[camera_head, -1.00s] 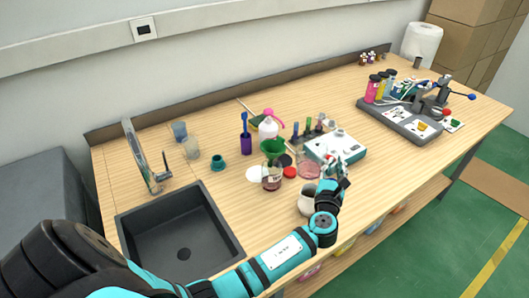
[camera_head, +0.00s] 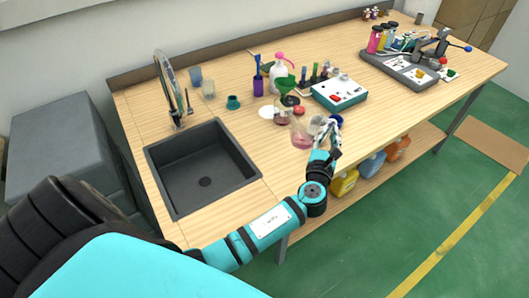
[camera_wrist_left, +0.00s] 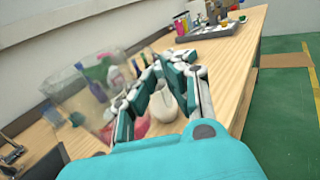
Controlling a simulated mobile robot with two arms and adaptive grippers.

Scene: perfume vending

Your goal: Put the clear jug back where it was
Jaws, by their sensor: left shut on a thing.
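The clear jug (camera_head: 302,136) is see-through with a pinkish tint at its base. My left gripper (camera_head: 328,128) is shut on it at its right side, near the table's front edge. In the left wrist view the jug (camera_wrist_left: 88,88) fills the left part and looks tilted, and the left gripper's fingers (camera_wrist_left: 152,80) are beside it. Their exact contact with the jug is hard to make out. A white pitcher (camera_wrist_left: 163,105) shows behind and between the fingers. My right gripper is out of view.
A teal-and-white device (camera_head: 340,93) stands behind the gripper. The sink (camera_head: 203,168) is at the left. Bare tabletop lies right of the gripper.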

